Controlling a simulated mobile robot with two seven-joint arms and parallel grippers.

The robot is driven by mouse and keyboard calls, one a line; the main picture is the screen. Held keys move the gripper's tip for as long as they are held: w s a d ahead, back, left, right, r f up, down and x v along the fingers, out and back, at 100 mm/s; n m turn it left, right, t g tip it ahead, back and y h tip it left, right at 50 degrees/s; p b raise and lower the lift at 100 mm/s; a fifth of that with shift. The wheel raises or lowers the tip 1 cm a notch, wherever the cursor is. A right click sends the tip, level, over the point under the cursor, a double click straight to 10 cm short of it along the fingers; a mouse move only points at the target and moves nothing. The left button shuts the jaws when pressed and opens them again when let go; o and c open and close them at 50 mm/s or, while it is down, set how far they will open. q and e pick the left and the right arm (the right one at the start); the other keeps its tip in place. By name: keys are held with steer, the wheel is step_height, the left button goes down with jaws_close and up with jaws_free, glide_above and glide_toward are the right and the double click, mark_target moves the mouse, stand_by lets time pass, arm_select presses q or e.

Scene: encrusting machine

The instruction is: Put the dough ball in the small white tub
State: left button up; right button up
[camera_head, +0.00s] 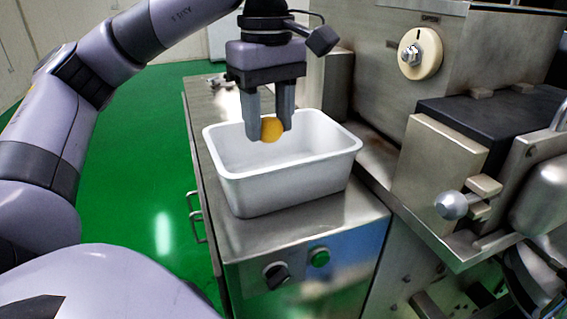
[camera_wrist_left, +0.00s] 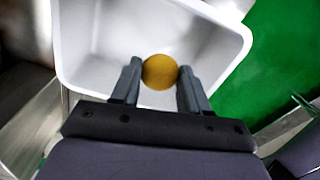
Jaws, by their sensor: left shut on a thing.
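The dough ball (camera_head: 271,130) is a small yellow-orange ball. My left gripper (camera_head: 270,128) is shut on it, with one finger on each side. The small white tub (camera_head: 265,190) stands on the steel cabinet top, open side up. In the head view the gripper and ball are over the tub's opening, near its far side. In the left wrist view the ball (camera_wrist_left: 160,72) sits between the fingertips, with the tub's white inside (camera_wrist_left: 115,35) behind it. The tub looks empty where I can see into it. My right gripper is not in view.
The steel cabinet (camera_head: 300,225) has a black knob (camera_head: 277,274) and a green button (camera_head: 319,257) on its front. The encrusting machine (camera_head: 440,170) stands close on the right, with a ball-ended lever (camera_head: 452,205). Green floor (camera_head: 150,150) is open at the left.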

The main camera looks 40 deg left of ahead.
arm_select(q)
steer(key=shift+f, duration=0.3)
steer(key=o, duration=1.1)
steer(key=shift+r, duration=0.1)
steer(key=shift+r, duration=3.5)
